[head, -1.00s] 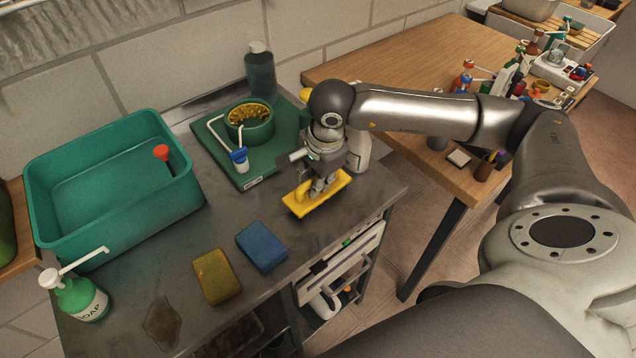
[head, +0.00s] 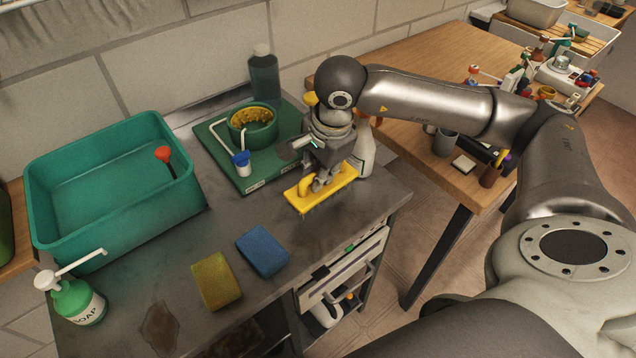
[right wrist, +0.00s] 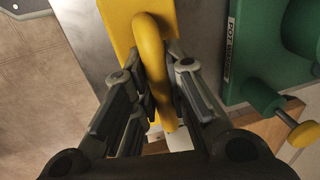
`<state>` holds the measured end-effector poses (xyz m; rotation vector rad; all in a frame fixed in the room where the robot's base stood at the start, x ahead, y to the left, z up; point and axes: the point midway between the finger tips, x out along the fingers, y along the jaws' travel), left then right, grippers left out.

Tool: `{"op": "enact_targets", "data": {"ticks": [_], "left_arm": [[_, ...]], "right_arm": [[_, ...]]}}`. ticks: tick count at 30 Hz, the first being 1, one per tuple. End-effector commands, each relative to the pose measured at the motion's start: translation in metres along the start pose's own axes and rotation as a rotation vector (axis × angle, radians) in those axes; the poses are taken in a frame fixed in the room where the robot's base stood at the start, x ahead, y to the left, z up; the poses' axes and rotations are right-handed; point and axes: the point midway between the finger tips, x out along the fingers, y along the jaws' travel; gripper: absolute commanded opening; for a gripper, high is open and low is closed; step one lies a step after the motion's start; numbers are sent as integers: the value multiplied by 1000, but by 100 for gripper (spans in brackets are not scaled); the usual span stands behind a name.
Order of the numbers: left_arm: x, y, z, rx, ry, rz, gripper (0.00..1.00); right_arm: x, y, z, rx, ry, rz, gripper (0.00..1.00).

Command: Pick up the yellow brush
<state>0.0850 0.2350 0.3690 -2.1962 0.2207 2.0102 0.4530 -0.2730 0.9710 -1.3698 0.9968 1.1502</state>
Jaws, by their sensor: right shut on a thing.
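The yellow brush (head: 343,183) has a flat rectangular back and an arched handle. It is at the right front part of the metal counter, and whether it touches the counter is hard to tell. My right gripper (head: 322,183) comes down from above and is shut on the handle. In the right wrist view the yellow handle (right wrist: 150,45) runs between the two fingers of the gripper (right wrist: 160,85). The fingers hide part of the handle. My left gripper is not in view.
A green board (head: 215,150) with a green pot (head: 252,132) lies behind the brush. A blue sponge (head: 262,250) and a yellow-green sponge (head: 216,280) lie in front. A teal basin (head: 90,222) and soap bottle (head: 78,300) are at left. A wooden table (head: 430,65) stands at right.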

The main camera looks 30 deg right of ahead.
Motion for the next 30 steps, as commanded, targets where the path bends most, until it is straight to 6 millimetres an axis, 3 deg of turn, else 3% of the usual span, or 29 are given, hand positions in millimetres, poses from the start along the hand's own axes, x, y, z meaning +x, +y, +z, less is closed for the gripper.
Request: {"op": "enact_targets", "data": {"ticks": [6,13,19,30], "left_arm": [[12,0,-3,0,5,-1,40],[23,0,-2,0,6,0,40],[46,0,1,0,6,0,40],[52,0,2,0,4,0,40]], "right_arm": [[-60,32,16,-6,3,-9,0],[-96,86,37,-6,3,-6,0],[-103,98,43,0,-2,-2,0],[-111,104,45,0,2,1,0]]}}
